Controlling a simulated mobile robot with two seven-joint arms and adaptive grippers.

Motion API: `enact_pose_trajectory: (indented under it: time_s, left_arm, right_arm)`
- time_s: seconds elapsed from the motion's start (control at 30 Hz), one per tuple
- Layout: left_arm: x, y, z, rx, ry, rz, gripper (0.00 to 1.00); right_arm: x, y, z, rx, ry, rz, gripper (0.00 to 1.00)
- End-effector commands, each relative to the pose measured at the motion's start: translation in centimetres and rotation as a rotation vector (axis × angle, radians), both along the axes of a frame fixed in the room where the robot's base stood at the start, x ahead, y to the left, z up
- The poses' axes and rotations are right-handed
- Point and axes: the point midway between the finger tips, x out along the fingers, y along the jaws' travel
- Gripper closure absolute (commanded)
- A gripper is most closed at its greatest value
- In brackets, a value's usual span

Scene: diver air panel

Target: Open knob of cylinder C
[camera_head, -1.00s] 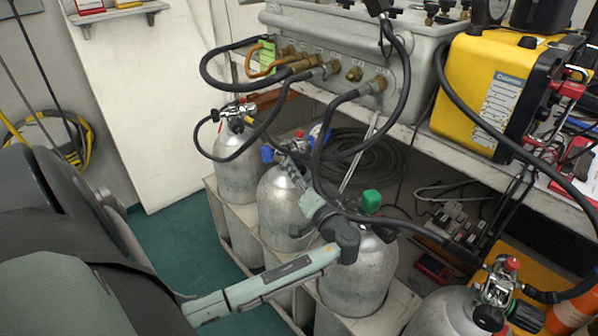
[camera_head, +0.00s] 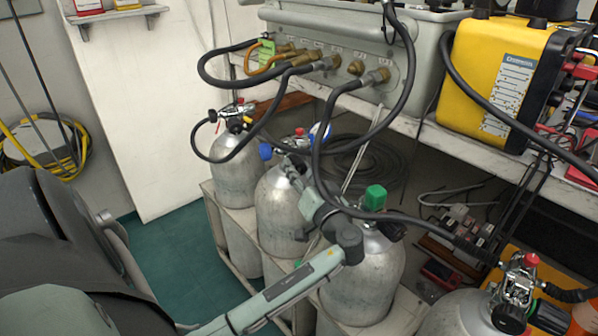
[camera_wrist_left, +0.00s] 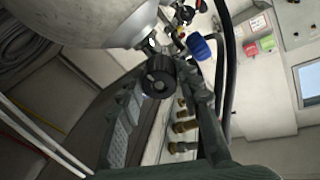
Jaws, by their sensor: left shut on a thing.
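My left gripper (camera_head: 295,176) reaches in from the left to the valve on the second grey cylinder (camera_head: 283,222) in the row. In the left wrist view its two fingers (camera_wrist_left: 165,92) stand on either side of a round black knob (camera_wrist_left: 158,76), and they are shut on it. This knob sits on a valve beside a grey cylinder (camera_wrist_left: 80,18). A blue knob (camera_wrist_left: 200,48) shows just beyond; it also shows in the head view (camera_head: 265,151). The third cylinder (camera_head: 365,285) has a green knob (camera_head: 376,196). I read no letters on the cylinders. My right gripper is not in view.
The first cylinder (camera_head: 236,180) and a front-right cylinder (camera_head: 465,315) stand either side. Black hoses (camera_head: 320,140) loop from the grey panel box (camera_head: 335,40) close over my gripper. A yellow unit (camera_head: 490,85) sits on the shelf. The green floor (camera_head: 185,245) is clear at left.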

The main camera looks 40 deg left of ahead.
Motion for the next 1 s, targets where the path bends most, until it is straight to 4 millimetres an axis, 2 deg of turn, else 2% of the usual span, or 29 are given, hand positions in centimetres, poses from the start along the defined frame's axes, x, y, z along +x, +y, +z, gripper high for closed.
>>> enact_pose_trajectory:
  time_s: [0.03,0.07,0.2,0.57,0.67,1.0]
  left_arm:
    - [0.0,0.0,0.0,-0.002,-0.001,0.000,0.94]
    - [0.0,0.0,0.0,-0.002,-0.001,0.000,0.62]
    - [0.0,0.0,0.0,-0.001,-0.001,0.000,0.45]
    - [-0.2,-0.4,-0.1,-0.002,0.000,0.000,0.44]
    - [-0.6,-1.5,-0.1,-0.003,-0.001,-0.002,0.44]
    - [-3.5,-8.0,-0.2,-0.004,0.001,0.000,0.44]
  right_arm:
    - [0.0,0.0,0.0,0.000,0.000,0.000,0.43]
    - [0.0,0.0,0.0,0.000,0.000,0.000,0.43]
    - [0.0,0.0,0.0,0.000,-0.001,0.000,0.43]
    - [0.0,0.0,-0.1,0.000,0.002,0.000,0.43]
    - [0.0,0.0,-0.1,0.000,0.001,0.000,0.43]
    - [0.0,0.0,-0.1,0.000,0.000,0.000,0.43]
